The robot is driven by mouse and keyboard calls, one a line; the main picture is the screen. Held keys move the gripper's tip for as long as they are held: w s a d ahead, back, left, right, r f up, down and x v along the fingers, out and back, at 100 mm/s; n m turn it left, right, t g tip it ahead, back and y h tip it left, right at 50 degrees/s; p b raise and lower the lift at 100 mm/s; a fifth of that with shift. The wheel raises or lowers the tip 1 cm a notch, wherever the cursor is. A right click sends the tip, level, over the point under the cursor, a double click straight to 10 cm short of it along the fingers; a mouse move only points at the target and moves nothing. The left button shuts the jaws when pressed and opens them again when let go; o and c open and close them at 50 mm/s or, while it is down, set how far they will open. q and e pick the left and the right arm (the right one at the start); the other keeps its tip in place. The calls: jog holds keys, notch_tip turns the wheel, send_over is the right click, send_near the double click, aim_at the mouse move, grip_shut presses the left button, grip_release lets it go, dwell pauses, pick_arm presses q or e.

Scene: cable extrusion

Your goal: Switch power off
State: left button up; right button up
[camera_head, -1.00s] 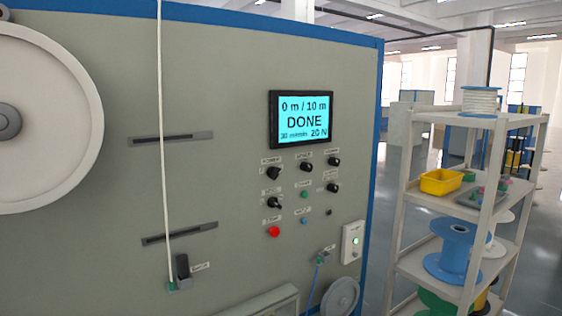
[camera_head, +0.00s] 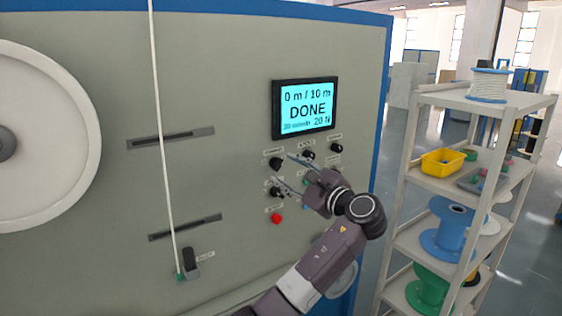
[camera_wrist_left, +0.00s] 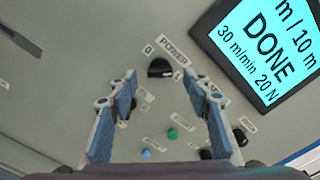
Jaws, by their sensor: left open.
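The black POWER knob (camera_head: 276,163) is the upper left knob below the screen on the grey machine panel. In the left wrist view the same knob (camera_wrist_left: 159,69) shows under its POWER label, with small marks on either side. My left gripper (camera_head: 283,167) is open in front of the panel, its fingers pointing at this knob. In the left wrist view the knob lies between and just beyond the two blue-padded fingertips (camera_wrist_left: 160,80). I cannot tell whether they touch it. My right gripper is not in view.
The screen (camera_head: 305,108) reads DONE, 0 m / 10 m. Other knobs (camera_head: 309,155) sit close by, and a red button (camera_head: 277,218) is below. A white cable (camera_head: 162,130) runs down the panel at left. A shelf with spools (camera_head: 448,228) stands at right.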

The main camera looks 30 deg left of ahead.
aim_at(280, 167)
pick_arm(q)
jog(key=shift+r+p+x, duration=0.2)
jog(key=shift+p+x, duration=0.2)
jog(key=shift+x, duration=0.8)
jog(key=shift+a+f, duration=0.1)
jog(key=shift+a, duration=0.3)
jog(key=shift+w+f, duration=0.1)
jog(key=shift+w, duration=0.05)
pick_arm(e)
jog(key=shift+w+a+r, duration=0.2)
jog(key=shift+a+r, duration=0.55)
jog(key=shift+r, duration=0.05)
pick_arm(q)
jog(key=c, duration=1.2)
jog(key=shift+o, duration=0.2)
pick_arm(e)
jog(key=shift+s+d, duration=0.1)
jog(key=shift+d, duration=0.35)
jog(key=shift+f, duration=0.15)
